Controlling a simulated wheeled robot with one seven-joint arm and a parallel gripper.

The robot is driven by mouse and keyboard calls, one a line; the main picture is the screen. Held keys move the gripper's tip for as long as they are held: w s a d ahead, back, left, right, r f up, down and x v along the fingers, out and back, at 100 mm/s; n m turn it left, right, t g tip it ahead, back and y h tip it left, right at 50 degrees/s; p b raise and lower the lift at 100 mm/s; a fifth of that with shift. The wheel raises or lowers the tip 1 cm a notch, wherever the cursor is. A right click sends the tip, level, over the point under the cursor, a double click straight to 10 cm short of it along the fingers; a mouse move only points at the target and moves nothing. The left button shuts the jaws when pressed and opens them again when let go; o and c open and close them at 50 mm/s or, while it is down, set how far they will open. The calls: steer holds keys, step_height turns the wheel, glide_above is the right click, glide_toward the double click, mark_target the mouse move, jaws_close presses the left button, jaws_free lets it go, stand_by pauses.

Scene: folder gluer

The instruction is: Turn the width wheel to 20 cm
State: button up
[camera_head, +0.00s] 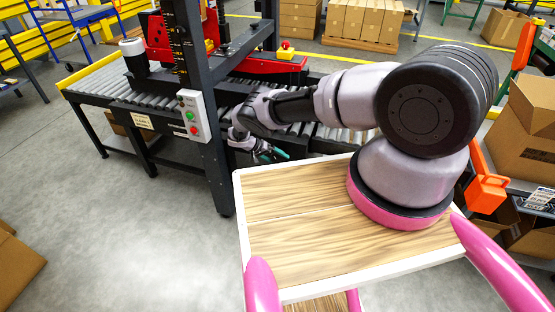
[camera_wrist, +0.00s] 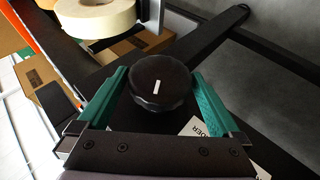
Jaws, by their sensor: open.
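In the wrist view a round black knob (camera_wrist: 160,84) with a short white mark, which looks like the width wheel, stands between the two green fingers. The white mark is close to upright in the picture. My gripper (camera_wrist: 160,78) is open, with one finger on each side of the knob; I cannot tell whether either finger touches it. In the head view my gripper (camera_head: 268,154) is at the side of the roller conveyor, low beside the black frame post. The knob is hidden there. A black upright scale (camera_head: 178,45) with yellow marks is on the frame, too small to read.
A grey control box (camera_head: 193,116) with green and red buttons is on the frame post (camera_head: 215,165). The roller conveyor (camera_head: 105,83) runs behind my arm. A partly hidden white label (camera_wrist: 194,128) lies beside the right finger. A tape roll (camera_wrist: 95,17) shows at the upper left.

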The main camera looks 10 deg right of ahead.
steer(key=v, duration=1)
steer(key=shift+a, duration=0.15)
steer(key=shift+r, duration=0.15)
